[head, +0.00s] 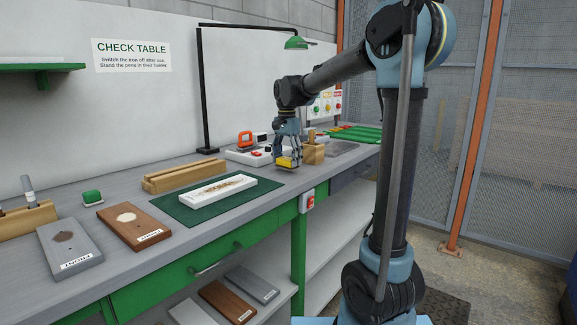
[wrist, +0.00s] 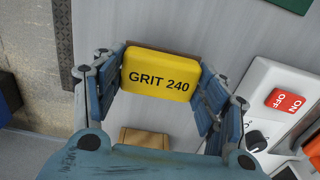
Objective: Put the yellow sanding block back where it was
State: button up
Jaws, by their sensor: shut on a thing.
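The yellow sanding block (head: 284,162) is in my gripper (head: 287,155), over the bench to the right of the green mat. In the wrist view the block (wrist: 160,80) shows its face marked "GRIT 240", with a brown edge behind it. The blue fingers of my gripper (wrist: 160,92) are shut on its left and right sides. I cannot tell whether the block touches the grey bench top (head: 165,172) or hangs just above it.
A wooden holder (head: 313,154) stands close right of my gripper. A white switch box (head: 248,155) is behind. A white board (head: 217,190) with a brown mark lies on the green mat (head: 183,211).

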aim_at(287, 158)
jog(key=shift+f, duration=1.05)
jog(key=shift+f, duration=0.1)
jog(key=o, duration=1)
notch_tip(287, 158, up, 12)
jog(key=s+d+f+n+t, duration=0.1)
jog(key=s+d+f+n, duration=0.1)
jog(key=s+d+f, duration=0.4)
jog(key=s+d+f+n, duration=0.1)
jog(key=s+d+f, duration=0.2)
jog(key=s+d, duration=0.55)
jog(key=s+d+f+n, duration=0.2)
jog(key=s+d+f, duration=0.1)
jog(key=s+f, duration=0.5)
jog(key=s+d+f+n+t, duration=0.1)
jog(key=s+d+f, duration=0.3)
jog(key=s+f, duration=0.5)
notch_tip(287, 158, down, 3)
jog(key=shift+d+f+n, duration=0.2)
jog(key=shift+d+n, duration=0.05)
jog(key=shift+n, duration=0.65)
